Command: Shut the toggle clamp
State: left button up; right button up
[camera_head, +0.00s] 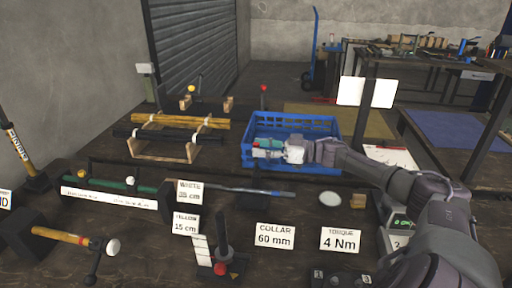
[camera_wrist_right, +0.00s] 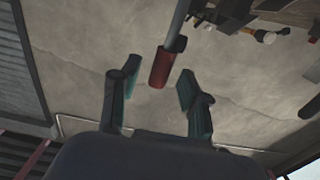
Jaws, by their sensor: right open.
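What looks like the toggle clamp (camera_head: 222,243) stands on the bench at the front middle in the head view, with a dark upright handle and a red tip low at its base. My right gripper (camera_head: 265,148) reaches in from the right above the bench, in front of the blue crate, with its fingers apart and nothing between them. In the right wrist view, the open fingers (camera_wrist_right: 156,88) flank a grey rod with a red grip (camera_wrist_right: 160,68) that lies beyond them; I cannot tell whether it belongs to the clamp. My left gripper does not show.
A blue crate (camera_head: 293,124) stands behind the right gripper. A wooden rack (camera_head: 165,151) holds rods at the left. Cards marked collar (camera_head: 275,236) and torque (camera_head: 341,241) stand at the front. A yellow-handled tool (camera_head: 62,236) is at the front left.

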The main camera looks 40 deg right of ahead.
jog(key=shift+x, duration=0.85)
jog(key=shift+c, duration=0.2)
grip_shut()
